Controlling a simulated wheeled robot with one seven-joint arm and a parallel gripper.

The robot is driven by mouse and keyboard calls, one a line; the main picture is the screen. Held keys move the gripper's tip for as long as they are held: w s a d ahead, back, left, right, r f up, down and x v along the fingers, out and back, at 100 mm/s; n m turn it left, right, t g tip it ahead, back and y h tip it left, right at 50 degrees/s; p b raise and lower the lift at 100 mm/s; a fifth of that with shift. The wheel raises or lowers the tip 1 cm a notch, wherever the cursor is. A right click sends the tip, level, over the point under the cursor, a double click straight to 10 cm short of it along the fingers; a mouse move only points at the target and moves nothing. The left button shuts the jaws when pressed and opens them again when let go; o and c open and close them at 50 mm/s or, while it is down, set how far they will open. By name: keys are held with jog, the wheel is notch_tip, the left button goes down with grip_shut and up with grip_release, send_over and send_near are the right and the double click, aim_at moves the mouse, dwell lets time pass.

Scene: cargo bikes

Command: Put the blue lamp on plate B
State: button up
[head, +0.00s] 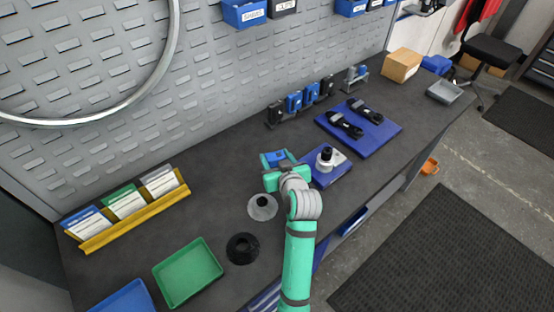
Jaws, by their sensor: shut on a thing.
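My gripper (277,160) is above the dark workbench, left of the nearer blue plate (335,176). It is shut on a small blue thing, the blue lamp (276,156) as far as I can tell; my gripper and wrist hide part of it. The nearer plate holds a white and black round part (326,158) and is partly hidden by my arm. A larger blue plate (386,130) farther right holds two black parts (345,126). I cannot read a letter on either plate, so I cannot tell which is plate B.
Several black and blue lamp-like units (295,102) stand along the wall behind. A grey disc (262,207) and a black ring (242,248) lie near my arm. A green tray (188,272) and a yellow card rack (135,220) are at left. Bare bench surrounds my gripper's left side.

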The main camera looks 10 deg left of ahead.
aim_at(276, 163)
jog(key=shift+w+d+f, duration=0.15)
jog(key=shift+w+f, duration=0.15)
jog(key=shift+f, duration=0.15)
jog(key=shift+w+f, duration=0.2)
jog(key=shift+f, duration=0.4)
jog(key=shift+w+f, duration=0.15)
jog(key=shift+f, duration=0.45)
jog(key=shift+s+f, duration=0.15)
jog(key=shift+f, duration=0.3)
jog(key=o, duration=1.1)
jog(key=shift+s+f, duration=0.1)
jog(key=shift+f, duration=0.05)
jog(key=shift+c, duration=0.2)
